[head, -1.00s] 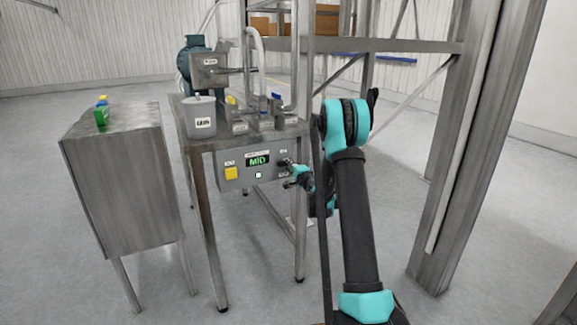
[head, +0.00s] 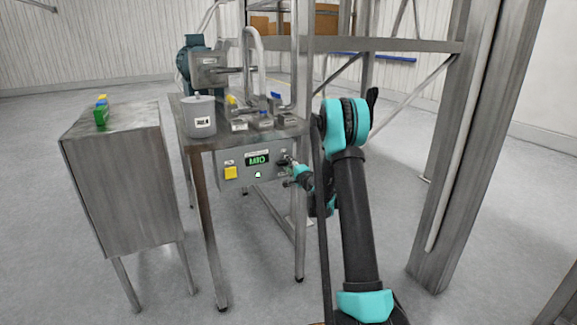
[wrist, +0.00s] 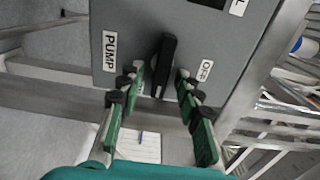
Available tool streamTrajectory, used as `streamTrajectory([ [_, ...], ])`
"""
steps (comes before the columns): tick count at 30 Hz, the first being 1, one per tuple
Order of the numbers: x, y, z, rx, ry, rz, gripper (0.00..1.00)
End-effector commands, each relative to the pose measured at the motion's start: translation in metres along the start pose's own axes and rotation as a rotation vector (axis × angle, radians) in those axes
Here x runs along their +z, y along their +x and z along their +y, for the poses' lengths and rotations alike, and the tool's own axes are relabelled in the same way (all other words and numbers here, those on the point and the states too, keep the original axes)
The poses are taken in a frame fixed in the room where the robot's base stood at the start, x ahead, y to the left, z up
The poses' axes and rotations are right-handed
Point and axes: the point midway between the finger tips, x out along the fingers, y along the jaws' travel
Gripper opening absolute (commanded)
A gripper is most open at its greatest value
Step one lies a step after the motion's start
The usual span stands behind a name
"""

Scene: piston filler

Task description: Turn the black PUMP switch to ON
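The black PUMP switch (wrist: 163,65) shows in the wrist view as a dark upright bar on the grey panel. A PUMP label (wrist: 109,51) is to its left and an OFF label (wrist: 205,70) to its right. My gripper (wrist: 157,80) is open, with green-and-black fingers on either side of the switch's lower part. A gap shows on both sides of the switch, so the fingers look apart from it. In the head view my gripper (head: 290,169) is at the right side of the control box (head: 232,183), and the switch is hard to make out there.
The control box has a yellow button (head: 231,173), a green-lit display (head: 258,159) and a small green light. Above it is the filler's steel table with a grey pot (head: 201,117). A steel cabinet (head: 115,190) stands left; a metal post (head: 465,140) stands right.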

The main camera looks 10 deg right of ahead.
Motion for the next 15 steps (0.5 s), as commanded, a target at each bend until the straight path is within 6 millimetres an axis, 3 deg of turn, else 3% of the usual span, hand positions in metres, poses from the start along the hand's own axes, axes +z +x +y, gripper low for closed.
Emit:
streamTrajectory([
  [8, 0.000, -0.009, 0.000, 0.000, 0.000, 0.000, 0.34],
  [15, 0.000, -0.053, 0.000, 0.000, 0.000, 0.001, 0.34],
])
